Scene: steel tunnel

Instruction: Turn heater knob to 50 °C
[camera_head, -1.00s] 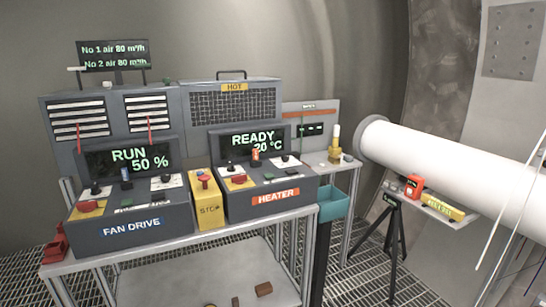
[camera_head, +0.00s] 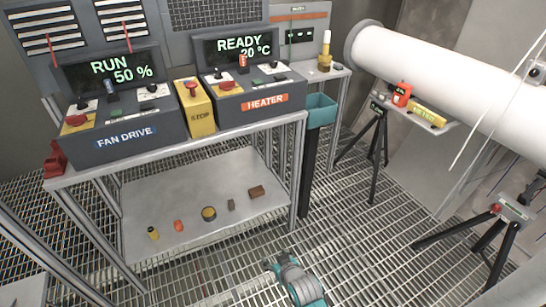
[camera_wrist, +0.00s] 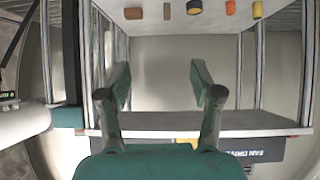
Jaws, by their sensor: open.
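The heater box (camera_head: 250,108) stands on the right of the bench, with an orange HEATER label. Its display (camera_head: 238,50) reads READY 20 °C. On its sloped top are a left black knob (camera_head: 218,76), a right black knob (camera_head: 275,68), an orange-red part (camera_head: 242,62) and a red button on yellow (camera_head: 228,86). I cannot read the knob markings. My gripper (camera_wrist: 160,80) is open and empty in the wrist view, pointing towards the bench, apart from the heater. A teal part of my arm shows low in the head view; the fingers are not clear there.
The fan drive box (camera_head: 125,130) reads RUN 50 %, left of a yellow stop box (camera_head: 195,108). The bench's lower shelf (camera_head: 180,190) holds several small items. A teal bin (camera_head: 321,111) hangs at the bench's right end. Tripods (camera_head: 377,150) and a white pipe (camera_head: 440,80) stand right.

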